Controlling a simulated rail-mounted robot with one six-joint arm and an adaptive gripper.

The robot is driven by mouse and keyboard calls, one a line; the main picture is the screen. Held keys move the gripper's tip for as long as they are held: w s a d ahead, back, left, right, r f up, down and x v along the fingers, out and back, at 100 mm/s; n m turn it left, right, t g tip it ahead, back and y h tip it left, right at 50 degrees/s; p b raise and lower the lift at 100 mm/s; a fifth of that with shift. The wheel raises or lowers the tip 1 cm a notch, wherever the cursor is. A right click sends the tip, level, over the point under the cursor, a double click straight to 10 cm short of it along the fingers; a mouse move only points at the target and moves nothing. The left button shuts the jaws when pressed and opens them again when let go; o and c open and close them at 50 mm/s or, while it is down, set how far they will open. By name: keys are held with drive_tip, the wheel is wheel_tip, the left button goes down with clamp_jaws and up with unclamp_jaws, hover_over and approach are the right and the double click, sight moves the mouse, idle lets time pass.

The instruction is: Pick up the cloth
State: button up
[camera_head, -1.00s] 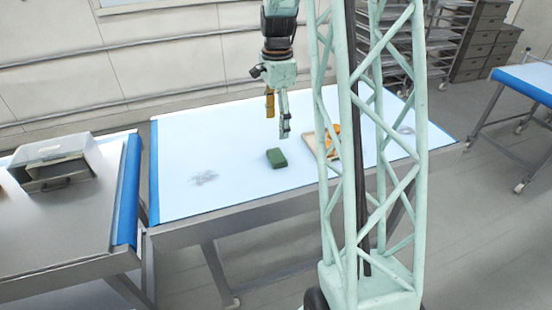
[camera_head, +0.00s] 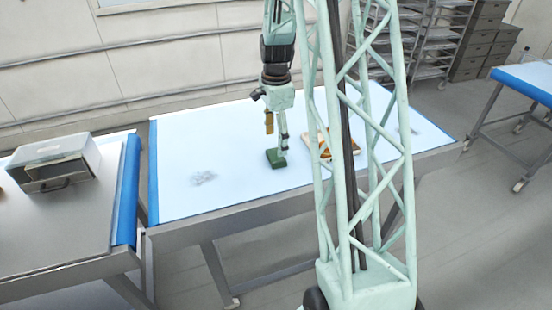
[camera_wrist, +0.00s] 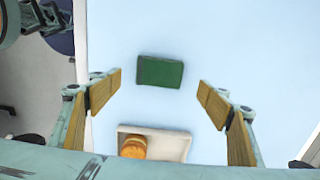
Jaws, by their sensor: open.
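The cloth (camera_head: 276,158) is a small green folded block lying flat on the pale blue table top. It also shows in the wrist view (camera_wrist: 160,72), above the middle of the picture. My gripper (camera_head: 276,140) hangs pointing down over the cloth. In the wrist view my gripper (camera_wrist: 158,92) has its two wooden-padded fingers spread wide, with nothing between them. The cloth lies ahead of the fingertips, roughly centred between them, and appears apart from them.
A tray (camera_wrist: 178,150) holding an orange-brown round item (camera_wrist: 133,146) lies near the cloth, partly behind my lattice column in the head view. A grey smudge (camera_head: 204,177) marks the table (camera_head: 180,140) at left.

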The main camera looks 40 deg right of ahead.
sight(275, 156)
drive_tip(key=shift+f, duration=0.5)
drive_tip(key=shift+f, duration=0.1)
drive_tip(key=shift+a+f+p, duration=0.15)
drive_tip(key=shift+f, duration=1.1)
drive_tip(key=shift+a+f+p, duration=0.1)
drive_tip(key=shift+f+p, duration=0.05)
drive_tip(key=shift+f, duration=1.1)
drive_tip(key=shift+c, duration=0.2)
drive_tip(key=c, duration=0.9)
drive_tip(key=shift+r, duration=0.15)
drive_tip(key=shift+r, duration=1.65)
drive_tip(key=s+a, duration=0.2)
drive_tip(key=s, duration=0.2)
drive_tip(key=s+a+r+b, duration=0.1)
drive_tip(key=s+a, duration=0.1)
drive_tip(key=s, duration=0.3)
drive_tip(key=s+a+b, duration=0.1)
drive_tip(key=s+a, duration=0.2)
drive_tip(key=s, duration=0.2)
drive_tip(key=shift+s+r, duration=0.2)
